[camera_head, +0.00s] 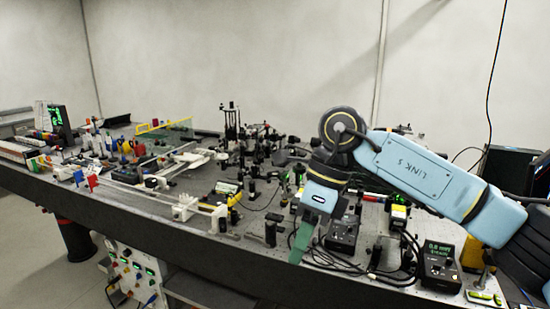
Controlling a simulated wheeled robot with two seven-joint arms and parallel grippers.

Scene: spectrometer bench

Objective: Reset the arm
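My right arm comes in from the right, bends at its round dark joint, and hangs its light blue wrist over the front edge of the bench. My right gripper (301,242) is at the lower end of this wrist. A narrow green shape points down there; I cannot tell if it is the fingers or something between them. Whether the gripper is open or shut does not show. My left arm and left gripper are not in view.
The long dark bench (150,215) is crowded with optical mounts and coloured parts. A black meter with a green display (438,262) and a black box (343,234) with cables stand near my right gripper. An instrument rack (133,272) stands below the bench.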

